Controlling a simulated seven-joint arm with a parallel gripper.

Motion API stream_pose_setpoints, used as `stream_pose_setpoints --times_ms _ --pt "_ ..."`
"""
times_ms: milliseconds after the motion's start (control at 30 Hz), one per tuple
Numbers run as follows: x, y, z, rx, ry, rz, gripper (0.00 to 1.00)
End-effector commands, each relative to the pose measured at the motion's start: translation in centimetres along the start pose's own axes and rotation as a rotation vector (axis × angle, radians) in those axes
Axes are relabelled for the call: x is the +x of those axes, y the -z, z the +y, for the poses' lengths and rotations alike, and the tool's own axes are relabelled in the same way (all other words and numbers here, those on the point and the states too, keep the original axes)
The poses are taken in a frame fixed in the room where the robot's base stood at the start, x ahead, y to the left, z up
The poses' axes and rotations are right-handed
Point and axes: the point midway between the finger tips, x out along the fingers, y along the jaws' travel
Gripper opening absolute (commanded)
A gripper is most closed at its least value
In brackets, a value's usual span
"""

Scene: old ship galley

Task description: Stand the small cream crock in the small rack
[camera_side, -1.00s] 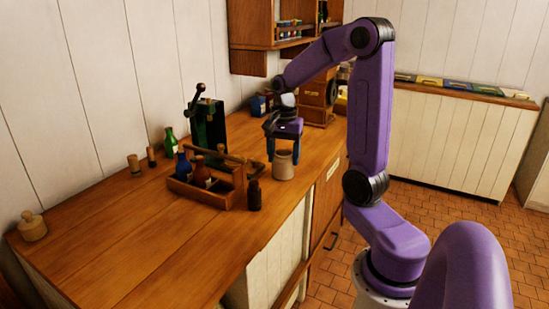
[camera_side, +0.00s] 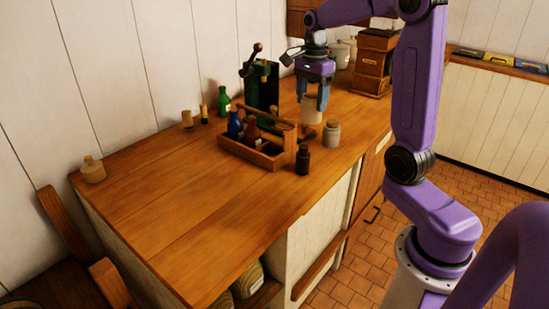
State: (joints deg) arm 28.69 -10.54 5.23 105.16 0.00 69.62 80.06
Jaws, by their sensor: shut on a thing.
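My gripper (camera_side: 314,102) is shut on a cream crock (camera_side: 312,112) and holds it upright a little above the counter, behind and right of the rack. The small wooden rack (camera_side: 270,160) stands on the counter, with a bar handle along its top. A blue bottle (camera_side: 235,125) and a brown bottle (camera_side: 251,131) stand in its left part. The handle and walls partly hide its right part, where I see no bottle. A second, greyish crock (camera_side: 332,134) stands on the counter right of the rack, in front of the held one.
A small dark bottle (camera_side: 303,160) stands close to the rack's right end. A green bottle (camera_side: 223,103) and a dark green device with a lever (camera_side: 262,85) stand behind the rack. A wooden box (camera_side: 373,65) is at the far right. The counter's left front is clear.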

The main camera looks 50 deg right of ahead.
Motion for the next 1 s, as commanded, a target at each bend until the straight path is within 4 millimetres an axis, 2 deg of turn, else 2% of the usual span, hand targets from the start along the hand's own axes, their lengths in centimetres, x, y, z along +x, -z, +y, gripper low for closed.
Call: stream_pose_setpoints --times_ms 100,300,500,667,767,1000 --pt "-0.8 -1.1 -3.2 0.097 0.002 0.000 0.11" --pt "-1.7 -3.0 -7.5 0.262 0.001 0.000 0.11" --pt "-2.0 -4.4 -10.0 0.375 0.001 0.000 0.11" --pt "-2.0 -4.9 -10.8 0.416 0.001 0.000 0.11" --pt "-0.9 -4.9 -10.9 0.422 -0.002 0.000 0.11" --pt "4.3 -4.9 -10.8 0.421 -0.005 0.001 0.11"
